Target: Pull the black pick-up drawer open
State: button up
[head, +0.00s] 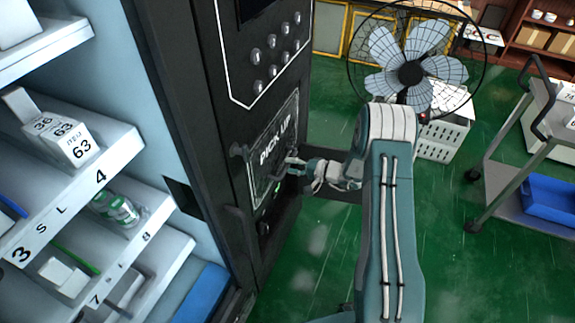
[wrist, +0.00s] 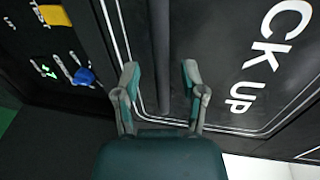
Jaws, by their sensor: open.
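The black pick-up drawer (head: 270,148) is a dark panel with a white outline and white "PICK UP" lettering, set in the front of the dark machine. In the wrist view, the drawer panel (wrist: 225,75) fills the right side, and a dark bar handle (wrist: 160,35) runs along it. My gripper (head: 291,163) is at the drawer's front. In the wrist view, my gripper (wrist: 159,68) is open, with one finger on each side of the bar. I cannot tell whether the fingers touch it. The drawer looks flush with the machine.
A small panel with a blue knob (wrist: 85,76) and a yellow button (wrist: 55,15) is beside the drawer. Shelves with white boxes (head: 68,140) stand at left. A fan (head: 410,70) and a cart (head: 525,150) are at right. Green floor (head: 460,270) is clear in front.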

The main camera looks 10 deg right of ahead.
jog(key=shift+x, duration=0.9)
grip_shut()
jog(key=shift+s, duration=0.1)
jog(key=f+v, duration=0.2)
jog(key=v, duration=1)
jog(key=d+f+v, duration=0.1)
jog(key=f+v, duration=0.2)
jog(key=v, duration=1)
jog(key=shift+s+d+f, duration=0.2)
jog(key=shift+s+f, duration=0.05)
jog(key=shift+s, duration=0.3)
jog(key=shift+c, duration=0.4)
grip_release()
jog(key=shift+o, duration=0.4)
jog(key=shift+w, duration=0.1)
